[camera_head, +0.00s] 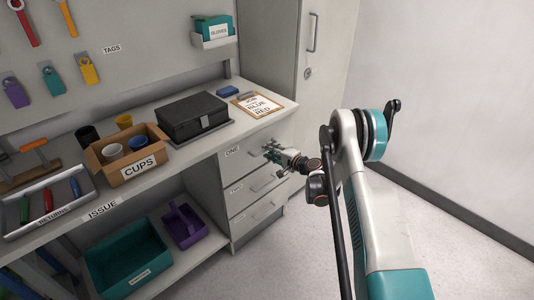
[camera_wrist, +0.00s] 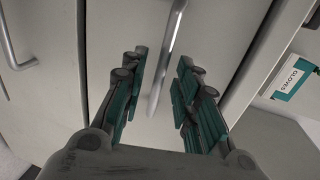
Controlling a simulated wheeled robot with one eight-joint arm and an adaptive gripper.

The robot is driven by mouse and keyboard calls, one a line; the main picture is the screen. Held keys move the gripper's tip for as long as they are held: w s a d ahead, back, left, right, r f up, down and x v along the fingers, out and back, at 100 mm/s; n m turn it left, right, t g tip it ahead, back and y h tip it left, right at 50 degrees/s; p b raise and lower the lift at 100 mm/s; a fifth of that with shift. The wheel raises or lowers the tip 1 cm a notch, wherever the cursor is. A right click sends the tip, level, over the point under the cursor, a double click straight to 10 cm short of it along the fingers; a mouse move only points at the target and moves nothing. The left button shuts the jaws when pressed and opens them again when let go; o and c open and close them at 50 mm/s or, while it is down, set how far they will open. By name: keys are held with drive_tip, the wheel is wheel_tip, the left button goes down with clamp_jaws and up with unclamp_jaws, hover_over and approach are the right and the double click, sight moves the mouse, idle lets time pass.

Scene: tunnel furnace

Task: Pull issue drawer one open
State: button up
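Issue drawer one (camera_head: 240,166) is the top drawer under the right end of the counter, labelled ONE, and its front looks flush with the cabinet. My gripper (camera_head: 270,153) is at its front and hides its handle in the head view. In the wrist view, the drawer front (camera_wrist: 120,28) shows turned on its side. Its metal bar handle (camera_wrist: 172,45) lies between the two teal-padded fingers of my gripper (camera_wrist: 162,68). The fingers are open, with a gap on each side of the bar. I cannot tell how deep the bar sits between them.
Drawer two (camera_head: 240,190) and the third drawer (camera_head: 243,218) are below, both shut. A black box (camera_head: 192,117) and a clipboard (camera_head: 258,104) stand on the counter (camera_head: 205,143) above. A tall cabinet (camera_head: 318,65) stands behind. The floor (camera_head: 300,250) in front of the drawers is clear.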

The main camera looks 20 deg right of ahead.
drive_tip(key=shift+x, duration=1.3)
drive_tip(key=shift+c, duration=0.6)
clamp_jaws()
